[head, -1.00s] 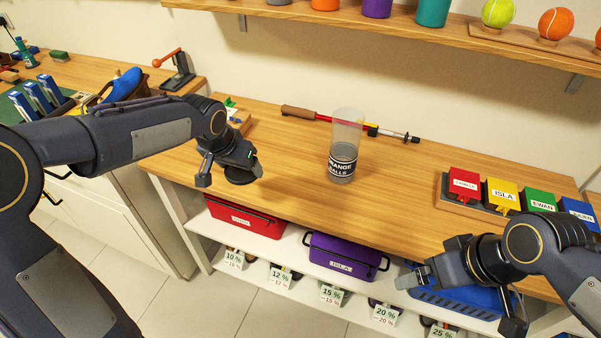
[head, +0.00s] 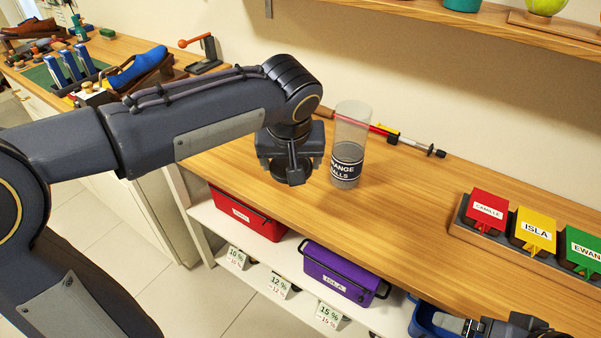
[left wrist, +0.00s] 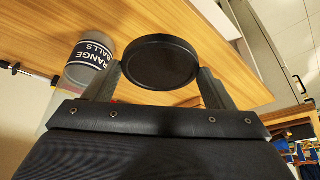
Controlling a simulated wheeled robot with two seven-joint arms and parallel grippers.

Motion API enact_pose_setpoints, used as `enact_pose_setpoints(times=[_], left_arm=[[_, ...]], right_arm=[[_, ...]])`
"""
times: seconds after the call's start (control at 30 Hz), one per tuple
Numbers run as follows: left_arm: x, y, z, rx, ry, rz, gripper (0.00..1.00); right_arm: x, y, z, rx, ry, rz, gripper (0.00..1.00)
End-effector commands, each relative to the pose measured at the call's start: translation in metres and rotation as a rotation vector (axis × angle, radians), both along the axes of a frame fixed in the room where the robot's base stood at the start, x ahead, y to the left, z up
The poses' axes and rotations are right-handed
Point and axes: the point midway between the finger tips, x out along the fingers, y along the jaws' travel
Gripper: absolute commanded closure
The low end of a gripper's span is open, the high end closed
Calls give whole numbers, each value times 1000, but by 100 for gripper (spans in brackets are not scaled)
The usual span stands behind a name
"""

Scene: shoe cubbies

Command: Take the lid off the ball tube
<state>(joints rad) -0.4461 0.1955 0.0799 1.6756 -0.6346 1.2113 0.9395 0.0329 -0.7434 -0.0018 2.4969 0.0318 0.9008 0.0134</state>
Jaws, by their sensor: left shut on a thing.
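The clear ball tube (head: 350,143), with a dark label reading "ORANGE BALLS", stands upright on the wooden bench. No lid shows on its top in the head view. My left gripper (head: 285,170) is just left of the tube and is shut on the round black lid (left wrist: 160,62). In the left wrist view the lid sits between the two fingers, apart from the tube (left wrist: 88,62).
A red-handled rod (head: 385,132) lies behind the tube. Red, yellow and green name boxes (head: 537,232) stand at the right. A red bin (head: 246,214) and a purple bin (head: 340,276) sit on the shelf below. The bench between tube and name boxes is clear.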

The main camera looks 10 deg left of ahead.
Motion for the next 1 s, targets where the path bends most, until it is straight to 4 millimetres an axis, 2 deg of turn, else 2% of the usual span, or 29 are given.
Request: enact_pose_setpoints(times=[0.33,0.5,0.6,0.87,1.0], left_arm=[[81,18,-38,1,6,7,50],[106,23,-70,2,4,4,50],[115,25,-81,0,3,3,50],[127,27,-95,1,2,2,50],[129,28,-118,2,5,0,50]], right_arm=[[0,0,3,0,0,1,8],[0,0,0,0,0,1,8],[0,0,0,0,0,1,8],[0,0,-1,0,0,1,8],[0,0,-5,0,0,1,8]])
